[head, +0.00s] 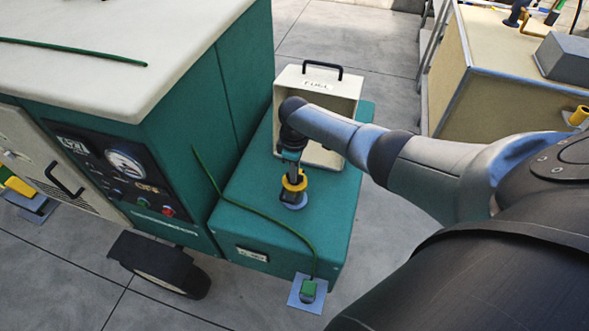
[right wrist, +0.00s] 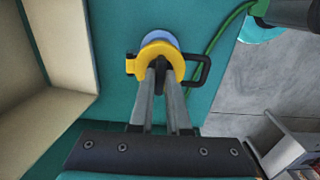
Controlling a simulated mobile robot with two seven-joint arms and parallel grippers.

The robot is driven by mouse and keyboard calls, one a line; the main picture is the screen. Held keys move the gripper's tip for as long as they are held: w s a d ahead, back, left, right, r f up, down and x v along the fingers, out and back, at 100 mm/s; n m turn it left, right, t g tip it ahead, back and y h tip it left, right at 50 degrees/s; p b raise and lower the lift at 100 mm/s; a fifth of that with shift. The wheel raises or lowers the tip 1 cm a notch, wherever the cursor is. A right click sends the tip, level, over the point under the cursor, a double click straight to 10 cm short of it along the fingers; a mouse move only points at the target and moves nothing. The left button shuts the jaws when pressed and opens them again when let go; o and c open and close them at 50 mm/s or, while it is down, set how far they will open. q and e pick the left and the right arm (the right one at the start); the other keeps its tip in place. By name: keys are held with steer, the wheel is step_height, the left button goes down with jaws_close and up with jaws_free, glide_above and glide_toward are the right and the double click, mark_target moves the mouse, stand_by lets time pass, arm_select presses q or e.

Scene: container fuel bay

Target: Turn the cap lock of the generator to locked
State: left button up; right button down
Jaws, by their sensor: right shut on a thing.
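The generator's teal housing (head: 240,85) with a cream top fills the left of the head view. On the low teal tank deck (head: 325,220) beside it stands a yellow cap lock (head: 294,197) over a blue-grey base. In the right wrist view the yellow cap lock (right wrist: 150,54) shows as a ring with a yellow tab on the left and a black loop on the right. My right gripper (head: 292,176) reaches down onto it; its fingertips (right wrist: 162,68) are shut on the lock's dark middle part. Any lock markings are too small to read. My left gripper is not in view.
An open cream box labelled FUEL (head: 318,86), with a black handle, stands just behind the lock. A green cable (head: 268,215) crosses the deck to a green plug (head: 308,289). A control panel (head: 120,175) is at left. A cream cabinet (head: 485,80) stands at right.

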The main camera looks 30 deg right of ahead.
stand_by(0.5)
steer(key=c, duration=0.9)
jaws_free()
steer(key=shift+r, duration=0.1)
step_height(320, 180, up, 15)
steer(key=p, duration=0.2)
steer(key=shift+p, duration=0.4)
steer(key=shift+s, duration=0.1)
